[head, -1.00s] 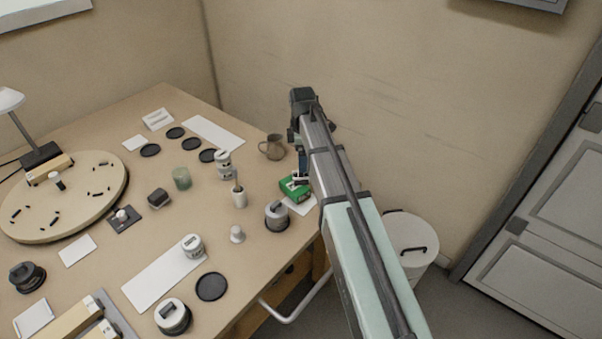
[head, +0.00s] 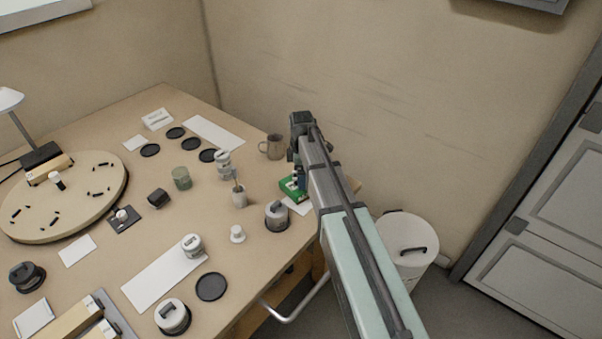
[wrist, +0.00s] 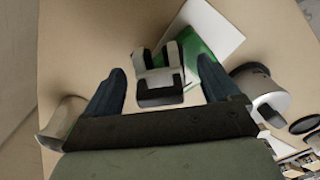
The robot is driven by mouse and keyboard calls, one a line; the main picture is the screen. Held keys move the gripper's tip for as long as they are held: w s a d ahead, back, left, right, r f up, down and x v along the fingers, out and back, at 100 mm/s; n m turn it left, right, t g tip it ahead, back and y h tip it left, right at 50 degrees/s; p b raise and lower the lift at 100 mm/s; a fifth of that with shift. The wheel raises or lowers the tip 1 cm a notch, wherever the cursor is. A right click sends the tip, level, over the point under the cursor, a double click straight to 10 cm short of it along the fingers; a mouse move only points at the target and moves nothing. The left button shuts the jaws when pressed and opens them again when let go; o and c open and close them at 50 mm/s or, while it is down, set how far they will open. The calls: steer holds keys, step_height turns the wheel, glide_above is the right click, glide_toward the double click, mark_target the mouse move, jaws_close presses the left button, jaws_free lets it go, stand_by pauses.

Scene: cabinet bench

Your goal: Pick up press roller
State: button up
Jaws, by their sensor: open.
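The press roller (wrist: 158,92) appears to be the black and light grey forked piece in the wrist view. My arm hides the piece there.
A grey canister (head: 277,216) stands close to the green block, and a metal mug (head: 272,148) stands behind it. A small cup holding a tool (head: 239,197) is to the left. A white bin (head: 408,245) stands on the floor to the right.

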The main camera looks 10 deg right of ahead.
mark_target(294, 178)
steer(key=shift+c, duration=0.4)
steer(key=c, duration=1.3)
step_height(294, 178, up, 9)
steer(key=shift+f, duration=0.1)
steer(key=shift+s+a+r, duration=0.1)
steer(key=shift+a+r, duration=0.05)
steer(key=shift+r, duration=0.2)
steer(key=shift+s+a+f, duration=0.25)
steer(key=shift+a+f, duration=0.1)
steer(key=shift+f, duration=1.15)
steer(key=shift+s+a+f, duration=0.3)
steer(key=shift+a+f, duration=0.05)
steer(key=shift+f, duration=1.2)
steer(key=shift+s+a+f, duration=0.25)
steer(key=shift+a+f, duration=0.1)
steer(key=shift+f, duration=1.15)
